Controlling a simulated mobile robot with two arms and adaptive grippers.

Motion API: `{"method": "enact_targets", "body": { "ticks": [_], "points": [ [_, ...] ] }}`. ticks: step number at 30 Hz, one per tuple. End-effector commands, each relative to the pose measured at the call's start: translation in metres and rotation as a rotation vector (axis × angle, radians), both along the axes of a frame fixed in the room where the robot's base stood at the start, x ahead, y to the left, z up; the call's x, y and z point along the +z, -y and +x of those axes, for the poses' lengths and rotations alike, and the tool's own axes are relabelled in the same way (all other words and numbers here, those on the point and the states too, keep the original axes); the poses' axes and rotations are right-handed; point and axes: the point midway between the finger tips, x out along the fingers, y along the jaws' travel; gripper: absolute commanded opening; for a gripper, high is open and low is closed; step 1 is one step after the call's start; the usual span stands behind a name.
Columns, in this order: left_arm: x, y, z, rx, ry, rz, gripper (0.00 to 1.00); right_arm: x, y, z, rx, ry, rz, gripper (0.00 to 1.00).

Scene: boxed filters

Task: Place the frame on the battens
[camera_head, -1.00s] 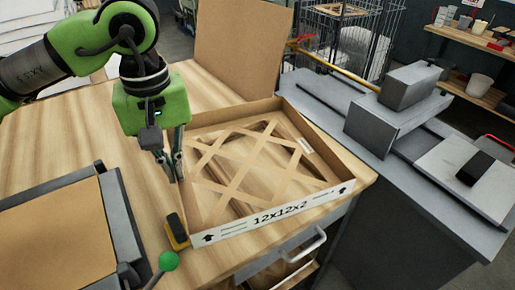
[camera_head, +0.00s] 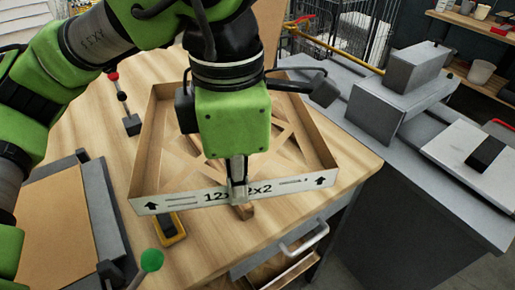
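The frame (camera_head: 160,201) is a shallow square cardboard tray with a lattice inside and "12x12x2" on its white front wall. It is over the wooden table. My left gripper (camera_head: 238,190) comes down over the middle of the front wall and appears shut on it, a finger covering part of the print. My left arm and gripper hide the frame's back and part of the lattice. A short wooden piece, perhaps a batten end (camera_head: 243,211), shows below the front wall. Whether the frame touches it I cannot tell. My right gripper is not in view.
A black-and-yellow block (camera_head: 170,229) lies in front of the frame. A red-knobbed post (camera_head: 131,123) stands at its left, and a green-knobbed lever (camera_head: 151,261) is nearer. A dark-edged fixture with a brown panel (camera_head: 65,235) is at left. Grey blocks (camera_head: 415,72) stand on the right bench.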

Motion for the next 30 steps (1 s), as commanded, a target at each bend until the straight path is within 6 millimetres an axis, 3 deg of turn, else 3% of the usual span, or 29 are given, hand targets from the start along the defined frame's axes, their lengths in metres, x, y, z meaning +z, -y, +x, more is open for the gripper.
{"method": "enact_targets", "body": {
  "ticks": [11, 15, 26, 30],
  "points": [
    [-0.032, 0.026, 0.077, 0.013, -0.006, 0.001, 0.0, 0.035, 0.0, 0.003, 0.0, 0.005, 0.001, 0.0],
    [-0.059, 0.033, 0.1, 0.011, -0.006, 0.002, 0.0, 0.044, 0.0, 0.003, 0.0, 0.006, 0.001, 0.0],
    [-0.094, 0.042, 0.127, 0.01, -0.003, 0.001, 0.0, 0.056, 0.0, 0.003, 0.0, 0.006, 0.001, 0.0],
    [-0.113, 0.042, 0.129, 0.008, -0.006, 0.002, 0.0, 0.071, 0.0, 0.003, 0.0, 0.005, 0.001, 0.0]
  ]
}}
